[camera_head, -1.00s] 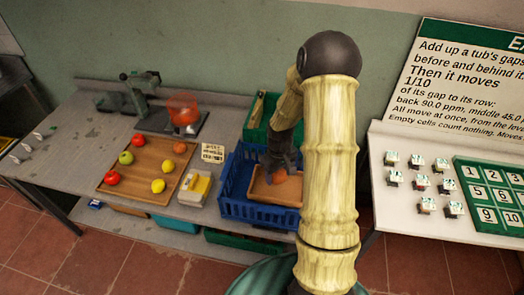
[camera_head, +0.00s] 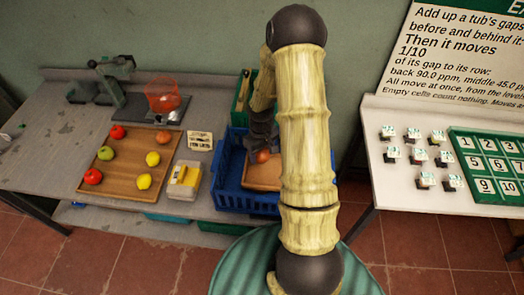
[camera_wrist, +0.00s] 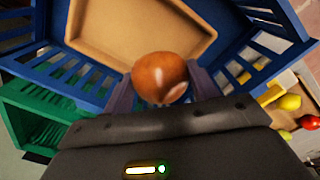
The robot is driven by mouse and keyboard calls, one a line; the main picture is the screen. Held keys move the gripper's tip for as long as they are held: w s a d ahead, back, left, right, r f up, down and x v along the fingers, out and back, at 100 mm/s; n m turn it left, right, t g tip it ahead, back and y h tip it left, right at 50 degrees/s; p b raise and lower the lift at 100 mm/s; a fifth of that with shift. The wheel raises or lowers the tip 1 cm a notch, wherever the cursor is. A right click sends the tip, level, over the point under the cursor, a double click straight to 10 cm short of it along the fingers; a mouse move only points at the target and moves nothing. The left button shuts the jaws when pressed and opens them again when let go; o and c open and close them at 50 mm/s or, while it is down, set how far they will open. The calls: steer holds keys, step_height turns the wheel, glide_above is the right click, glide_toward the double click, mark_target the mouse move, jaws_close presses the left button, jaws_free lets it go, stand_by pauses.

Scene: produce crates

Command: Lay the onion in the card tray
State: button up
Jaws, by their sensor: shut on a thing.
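The onion (camera_head: 262,156) is round and orange-brown. My gripper (camera_wrist: 162,88) is shut on it, one finger on each side, in the wrist view. The card tray (camera_head: 262,178) is a shallow tan tray inside the blue crate (camera_head: 233,197). In the wrist view the onion (camera_wrist: 158,74) overlaps the near edge of the card tray (camera_wrist: 140,42). The gripper and onion look to be over the tray; the exact height is hard to tell. My arm hides the right part of the crate and tray in the head view.
A wooden board (camera_head: 122,177) with red, green, yellow and orange produce lies to the left. Between it and the crate stand a yellow-topped box (camera_head: 184,180) and a small sign (camera_head: 200,141). A green crate (camera_head: 240,100) is behind. A scale with an orange bowl (camera_head: 163,97) stands further back.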

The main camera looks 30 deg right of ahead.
steer(key=b, duration=0.6)
glide_above(262, 172)
steer(key=shift+f, duration=3.75)
steer(key=shift+f, duration=0.55)
steer(key=o, duration=1.1)
steer(key=shift+c, duration=1)
steer(key=shift+r+p, duration=2.05)
steer(key=shift+r, duration=0.85)
